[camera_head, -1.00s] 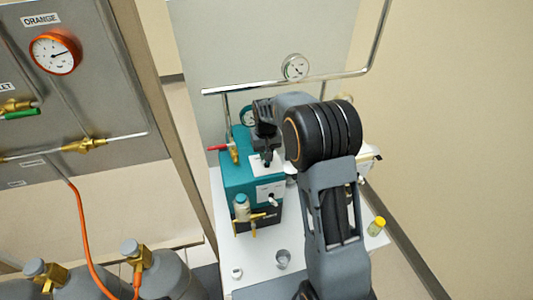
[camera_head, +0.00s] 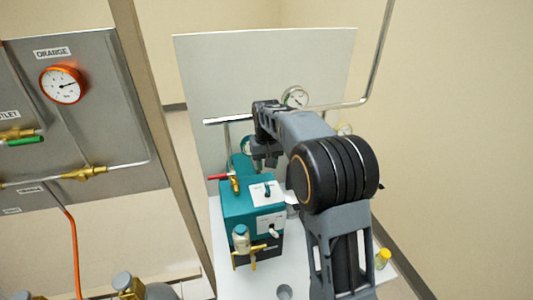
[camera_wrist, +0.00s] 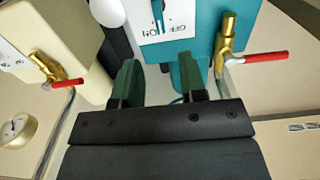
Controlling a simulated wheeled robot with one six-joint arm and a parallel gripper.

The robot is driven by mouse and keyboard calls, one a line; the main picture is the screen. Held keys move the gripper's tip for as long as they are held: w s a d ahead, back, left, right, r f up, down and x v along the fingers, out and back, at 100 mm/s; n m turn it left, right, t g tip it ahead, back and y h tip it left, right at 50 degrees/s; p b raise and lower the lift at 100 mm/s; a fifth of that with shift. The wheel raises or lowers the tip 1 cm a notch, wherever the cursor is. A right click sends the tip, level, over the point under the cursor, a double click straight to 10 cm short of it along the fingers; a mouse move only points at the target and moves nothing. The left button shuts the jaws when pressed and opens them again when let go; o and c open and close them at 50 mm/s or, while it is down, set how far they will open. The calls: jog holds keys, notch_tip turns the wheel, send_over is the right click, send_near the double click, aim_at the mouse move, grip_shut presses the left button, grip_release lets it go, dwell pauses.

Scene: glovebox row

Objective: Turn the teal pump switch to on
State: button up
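The teal pump (camera_head: 236,207) stands on a white bench, with a white switch plate on its top. A small dark switch lever (camera_head: 267,190) stands on this plate. In the wrist view the plate (camera_wrist: 180,18) shows upside-down OFF and ON lettering beside the dark lever (camera_wrist: 158,14); I cannot tell for sure which setting it is at. My gripper (camera_head: 265,162) is above and behind the plate, apart from the lever. In the wrist view my gripper (camera_wrist: 159,72) has its two green fingers spread, with nothing between them.
A brass valve with a red handle (camera_wrist: 265,58) sits beside the pump. A cream-coloured unit (camera_wrist: 45,35) with another red-handled valve is on the other side. A metal pipe and a round gauge (camera_head: 295,97) are behind my arm. A yellow-capped vial (camera_head: 383,258) stands at the right.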

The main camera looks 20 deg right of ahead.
jog(key=shift+r, duration=2.45)
jog(key=s+f+t, duration=0.3)
jog(key=s+t, duration=0.1)
jog(key=s, duration=2)
jog(key=shift+s, duration=0.2)
